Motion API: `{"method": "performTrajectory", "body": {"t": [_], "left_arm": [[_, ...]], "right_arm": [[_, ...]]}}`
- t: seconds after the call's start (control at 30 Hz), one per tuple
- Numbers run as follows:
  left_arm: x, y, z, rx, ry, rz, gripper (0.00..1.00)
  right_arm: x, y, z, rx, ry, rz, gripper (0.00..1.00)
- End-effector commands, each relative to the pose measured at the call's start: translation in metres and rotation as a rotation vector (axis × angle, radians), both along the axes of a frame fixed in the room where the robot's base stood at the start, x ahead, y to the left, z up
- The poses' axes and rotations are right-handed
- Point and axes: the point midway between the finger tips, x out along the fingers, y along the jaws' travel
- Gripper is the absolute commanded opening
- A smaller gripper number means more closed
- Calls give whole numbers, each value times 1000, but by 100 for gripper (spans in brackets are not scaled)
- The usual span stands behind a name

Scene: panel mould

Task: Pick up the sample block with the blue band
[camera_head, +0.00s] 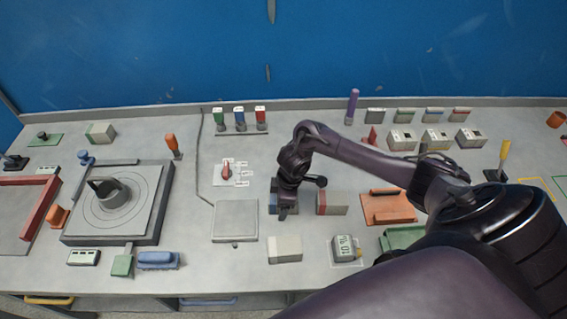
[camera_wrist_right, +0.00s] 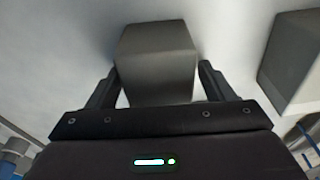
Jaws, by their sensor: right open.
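The sample block with the blue band (camera_head: 273,203) lies on the grey bench left of centre, partly hidden by my right gripper (camera_head: 286,208). My right gripper is directly over it and pointing down. In the right wrist view my open right gripper (camera_wrist_right: 158,88) has a finger on each side of a grey block (camera_wrist_right: 158,55). No coloured band shows on that block in this view, and I cannot tell whether the fingers touch it. My left gripper is not in view.
A red-banded block (camera_head: 331,203) lies just to the right, and a pale block (camera_head: 285,250) in front. A square grey plate (camera_head: 235,221) is close on the left. A digital display box (camera_head: 344,248) and an orange tray (camera_head: 388,207) stand further right.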

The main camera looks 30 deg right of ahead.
Motion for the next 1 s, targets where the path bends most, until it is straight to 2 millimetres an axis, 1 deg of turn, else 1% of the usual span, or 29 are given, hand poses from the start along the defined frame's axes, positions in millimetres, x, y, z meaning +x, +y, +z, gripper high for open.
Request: {"method": "performTrajectory", "body": {"t": [0.3,0.37,0.7,0.77,1.0], "left_arm": [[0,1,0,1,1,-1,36],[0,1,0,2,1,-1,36],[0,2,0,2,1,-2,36],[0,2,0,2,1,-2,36],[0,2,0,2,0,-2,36]], "right_arm": [[0,0,-1,0,0,0,75],[0,0,-1,0,0,-1,69],[0,0,-1,1,0,-1,24],[0,0,-1,1,0,-1,17],[1,0,0,1,-2,0,17]]}}
